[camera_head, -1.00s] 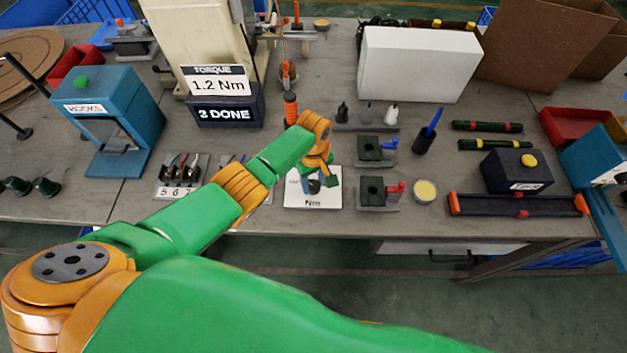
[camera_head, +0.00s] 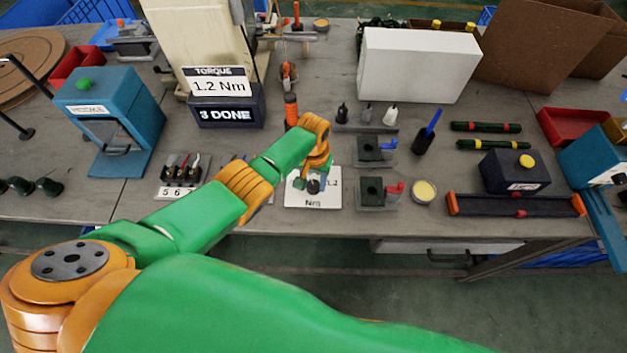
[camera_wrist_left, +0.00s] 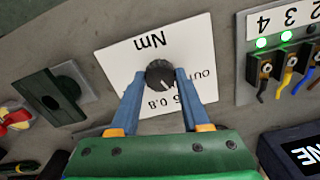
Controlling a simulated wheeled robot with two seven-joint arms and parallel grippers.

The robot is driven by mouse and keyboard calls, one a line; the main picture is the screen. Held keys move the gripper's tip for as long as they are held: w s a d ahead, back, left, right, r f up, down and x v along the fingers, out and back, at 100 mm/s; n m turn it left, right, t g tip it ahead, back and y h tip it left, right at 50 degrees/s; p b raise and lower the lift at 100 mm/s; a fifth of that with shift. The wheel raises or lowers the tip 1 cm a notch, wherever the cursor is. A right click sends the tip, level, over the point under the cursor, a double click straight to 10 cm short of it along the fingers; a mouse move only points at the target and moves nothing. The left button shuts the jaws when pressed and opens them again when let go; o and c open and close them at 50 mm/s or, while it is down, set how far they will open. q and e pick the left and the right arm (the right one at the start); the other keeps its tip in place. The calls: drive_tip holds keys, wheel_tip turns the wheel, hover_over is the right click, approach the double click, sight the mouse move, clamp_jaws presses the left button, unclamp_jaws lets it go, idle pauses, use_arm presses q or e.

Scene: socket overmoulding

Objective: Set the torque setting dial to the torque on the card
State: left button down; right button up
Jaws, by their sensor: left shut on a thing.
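The torque card (camera_head: 219,80) reads "TORQUE 1.2 Nm" and stands above a dark display that reads "3 DONE". The torque dial is a dark round knob (camera_wrist_left: 160,73) on a white plate (camera_wrist_left: 118,64) marked "Nm". In the left wrist view its pale pointer line faces down toward the scale, where "0.8" and part of "OUT" show. In the head view the plate (camera_head: 299,200) lies near the table's front, with "1.2" visible at its right. My left gripper (camera_wrist_left: 158,79) is shut on the knob, one blue finger on each side. My right gripper is out of view.
Dark fixtures with a blue lever (camera_head: 373,149) and a red lever (camera_head: 377,192) stand right of the plate. A numbered terminal block (camera_wrist_left: 281,48) with two green lights stands beside it. An orange-handled driver (camera_head: 291,110) stands behind.

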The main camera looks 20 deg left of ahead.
use_arm(q)
drive_tip(key=m, duration=0.4)
drive_tip(key=shift+m, duration=0.3)
drive_tip(key=m, duration=0.4)
drive_tip(key=shift+m, duration=0.3)
drive_tip(key=m, duration=0.4)
drive_tip(key=shift+w+m, duration=0.1)
drive_tip(key=shift+m, duration=2.1)
drive_tip(key=shift+c, duration=1.9)
unclamp_jaws()
